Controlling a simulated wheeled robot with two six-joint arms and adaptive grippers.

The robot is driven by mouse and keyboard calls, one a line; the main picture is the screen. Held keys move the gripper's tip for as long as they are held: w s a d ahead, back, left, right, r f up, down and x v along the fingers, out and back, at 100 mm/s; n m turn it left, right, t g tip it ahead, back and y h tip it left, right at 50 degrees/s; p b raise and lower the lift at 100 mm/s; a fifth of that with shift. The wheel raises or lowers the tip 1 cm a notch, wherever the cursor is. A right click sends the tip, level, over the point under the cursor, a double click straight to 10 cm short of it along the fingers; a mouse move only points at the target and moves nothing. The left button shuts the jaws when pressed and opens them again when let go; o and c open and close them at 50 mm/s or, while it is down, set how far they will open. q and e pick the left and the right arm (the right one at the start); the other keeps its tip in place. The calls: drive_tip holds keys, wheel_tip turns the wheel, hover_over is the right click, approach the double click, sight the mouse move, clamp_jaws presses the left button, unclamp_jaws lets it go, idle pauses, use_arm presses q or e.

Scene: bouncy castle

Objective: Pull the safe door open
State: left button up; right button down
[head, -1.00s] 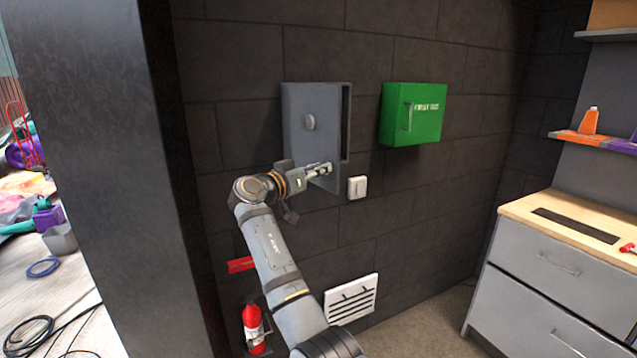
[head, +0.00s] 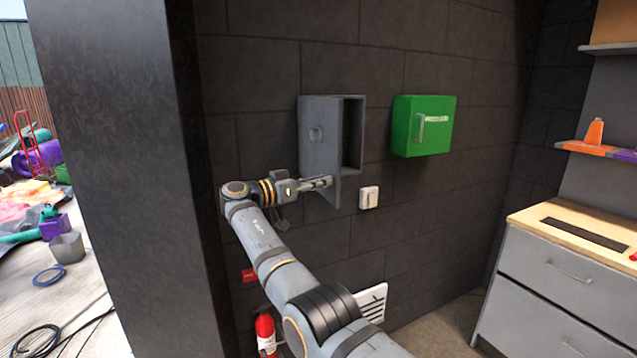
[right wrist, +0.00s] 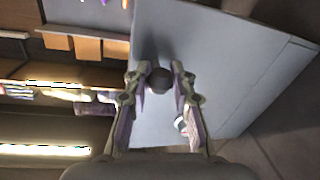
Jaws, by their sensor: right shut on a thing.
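The grey safe (head: 354,132) is fixed to the dark block wall. Its door (head: 328,152) stands partly open, swung out from the left, and the dark inside shows along the right. A round knob (head: 316,133) is on the door's face. My right gripper (head: 326,183) is at the lower part of the door and shut on it. In the right wrist view the grey door (right wrist: 215,60) fills the middle, and a dark round part (right wrist: 160,80) lies between the fingertips of my right gripper (right wrist: 158,85). The exact grip is hard to make out. My left gripper is out of view.
A fire extinguisher (head: 266,335) and a white vent (head: 373,303) are low down. A dark pillar (head: 130,170) stands left, a drawer cabinet (head: 560,290) right.

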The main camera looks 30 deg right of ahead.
drive_tip(key=c, duration=1.1)
unclamp_jaws()
drive_tip(key=a, duration=0.7)
drive_tip(key=shift+s+a, duration=0.2)
drive_tip(key=shift+s, duration=0.2)
